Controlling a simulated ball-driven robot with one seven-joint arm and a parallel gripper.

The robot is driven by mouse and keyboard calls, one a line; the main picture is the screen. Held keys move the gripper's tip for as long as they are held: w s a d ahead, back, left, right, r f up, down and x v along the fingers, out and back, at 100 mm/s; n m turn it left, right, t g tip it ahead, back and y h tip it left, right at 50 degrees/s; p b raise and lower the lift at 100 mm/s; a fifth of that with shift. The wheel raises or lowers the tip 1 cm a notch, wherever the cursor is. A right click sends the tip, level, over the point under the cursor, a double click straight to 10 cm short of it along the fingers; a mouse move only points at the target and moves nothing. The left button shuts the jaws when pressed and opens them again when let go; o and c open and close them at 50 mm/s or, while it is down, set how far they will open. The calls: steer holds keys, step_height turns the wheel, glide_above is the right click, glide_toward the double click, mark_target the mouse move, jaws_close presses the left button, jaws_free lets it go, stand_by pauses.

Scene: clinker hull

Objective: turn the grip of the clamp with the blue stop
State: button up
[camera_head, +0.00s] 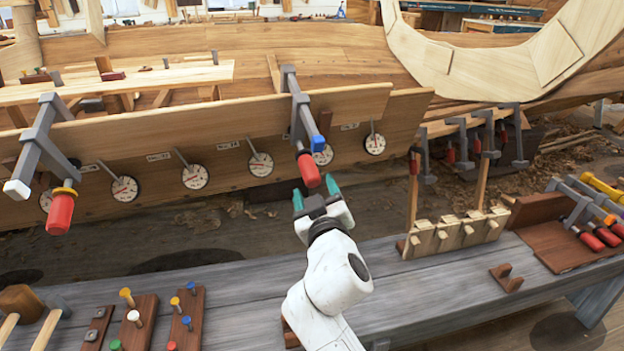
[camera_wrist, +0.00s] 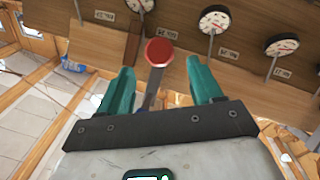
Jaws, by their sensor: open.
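The clamp with the blue stop (camera_head: 301,112) is grey and sits over the plank's upper edge in the head view. Its blue stop (camera_head: 318,142) faces the near side. Its red grip (camera_head: 308,170) hangs below, just above my gripper (camera_head: 315,192). My gripper is open, with teal fingers. In the wrist view, the grip's round red end (camera_wrist: 159,52) appears between and slightly beyond the fingertips (camera_wrist: 160,70), with a gap on both sides. I cannot tell whether the fingers reach around it.
Another clamp (camera_head: 42,140) with a white stop and red grip is at left. Several dial gauges (camera_head: 260,164) line the plank. A grey bench (camera_head: 440,290) in front carries pegged boards, a wooden rack (camera_head: 455,232) and spare clamps (camera_head: 590,215).

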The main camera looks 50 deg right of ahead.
steer(key=shift+v, duration=1.35)
stand_by(0.4)
steer(key=s+a+f+g+y, duration=0.1)
steer(key=s+f+g+y, duration=0.15)
steer(key=s+f, duration=0.45)
steer(key=s+f+g+y, duration=0.2)
steer(key=f+g, duration=0.2)
steer(key=f, duration=0.6)
steer(key=s+a+f+n+g+y, duration=0.1)
steer(key=s+a+f+g+y, duration=0.35)
steer(key=s, duration=0.45)
steer(key=s+a+f+n+g+y, duration=0.1)
steer(key=s+a+f+g+y, duration=0.15)
steer(key=s+a+f, duration=0.55)
step_height(320, 180, up, 18)
steer(key=d+p, duration=0.2)
steer(key=p, duration=1.5)
steer(key=shift+s+d+h, duration=0.15)
steer(key=shift+h, duration=0.2)
